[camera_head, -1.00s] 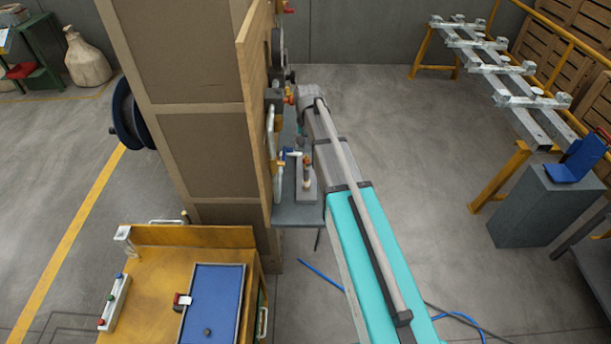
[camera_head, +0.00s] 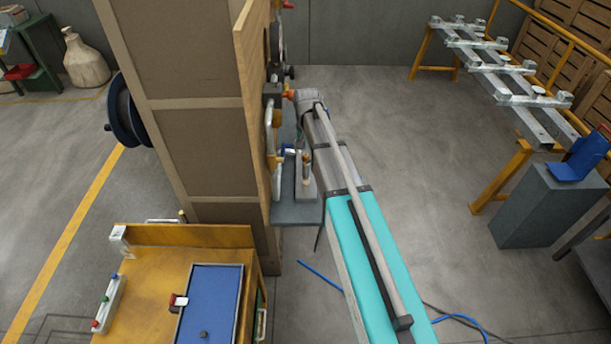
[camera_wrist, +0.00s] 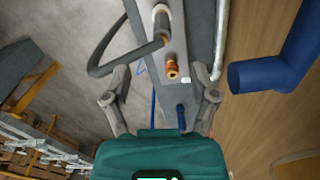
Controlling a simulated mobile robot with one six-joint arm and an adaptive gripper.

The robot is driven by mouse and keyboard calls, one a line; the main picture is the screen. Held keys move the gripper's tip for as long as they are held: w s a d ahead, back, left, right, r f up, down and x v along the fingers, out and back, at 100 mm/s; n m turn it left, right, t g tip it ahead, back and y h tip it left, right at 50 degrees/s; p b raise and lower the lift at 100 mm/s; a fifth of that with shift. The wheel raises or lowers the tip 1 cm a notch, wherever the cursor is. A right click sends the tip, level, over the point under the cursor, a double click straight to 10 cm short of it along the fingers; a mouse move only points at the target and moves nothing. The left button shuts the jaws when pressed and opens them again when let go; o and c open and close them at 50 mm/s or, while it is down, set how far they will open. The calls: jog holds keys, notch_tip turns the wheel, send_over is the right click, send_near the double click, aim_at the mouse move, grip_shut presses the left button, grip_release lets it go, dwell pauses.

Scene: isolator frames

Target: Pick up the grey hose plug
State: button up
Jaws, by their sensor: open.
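In the wrist view my gripper (camera_wrist: 160,72) is open, its two grey fingers spread and nothing between them in contact. Beyond the fingertips, slightly above the middle, is a short cylinder with a light collar and dark end (camera_wrist: 162,22), which looks like the grey hose plug. A dark grey hose (camera_wrist: 100,68) loops beside it to the left. An orange-brass fitting (camera_wrist: 172,68) shows between the fingers on a grey surface. In the head view the small ledge (camera_head: 297,213) carries an upright post (camera_head: 306,168); my gripper is hard to make out there.
A blue pipe (camera_wrist: 270,72) stands close to the right of my gripper by a wooden panel (camera_wrist: 250,120). In the head view the tall panel (camera_head: 250,100) borders the ledge on the left. Open floor lies to the right, before the metal rack (camera_head: 500,70).

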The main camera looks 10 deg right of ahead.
aim_at(306, 165)
jog(key=shift+f+b, duration=2.35)
jog(key=shift+f, duration=0.3)
jog(key=shift+f, duration=0.1)
jog(key=shift+w+a+f+b, duration=0.1)
jog(key=shift+w+f+b, duration=0.05)
jog(key=shift+f+b, duration=2.4)
jog(key=shift+r, duration=0.1)
grip_shut()
